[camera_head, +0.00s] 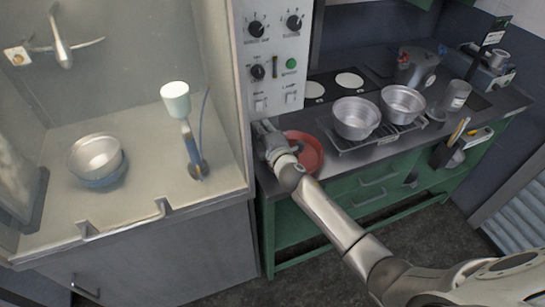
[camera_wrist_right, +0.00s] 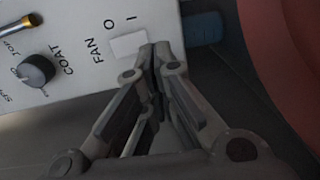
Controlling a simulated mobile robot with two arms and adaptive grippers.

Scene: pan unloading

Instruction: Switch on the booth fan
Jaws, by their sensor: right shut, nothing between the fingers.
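The white control panel (camera_head: 275,50) stands right of the booth, with dark knobs, a green button and two white switches low down. The lower left white switch (camera_head: 260,104) also shows in the right wrist view as a pale rocker (camera_wrist_right: 128,44) beside the printed words FAN, O and I. My right gripper (camera_head: 263,128) is shut and empty, just below that switch. In the wrist view its fingertips (camera_wrist_right: 155,50) are right at the rocker's edge and partly cover it; I cannot tell whether they touch. No left gripper is in view.
A red pan (camera_head: 312,155) lies close beside my right gripper on the dark counter. Two metal pots (camera_head: 356,118) (camera_head: 403,103) stand on a rack to the right. The booth (camera_head: 135,140) holds a metal bowl (camera_head: 95,155) and a white cup-topped stand (camera_head: 176,100).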

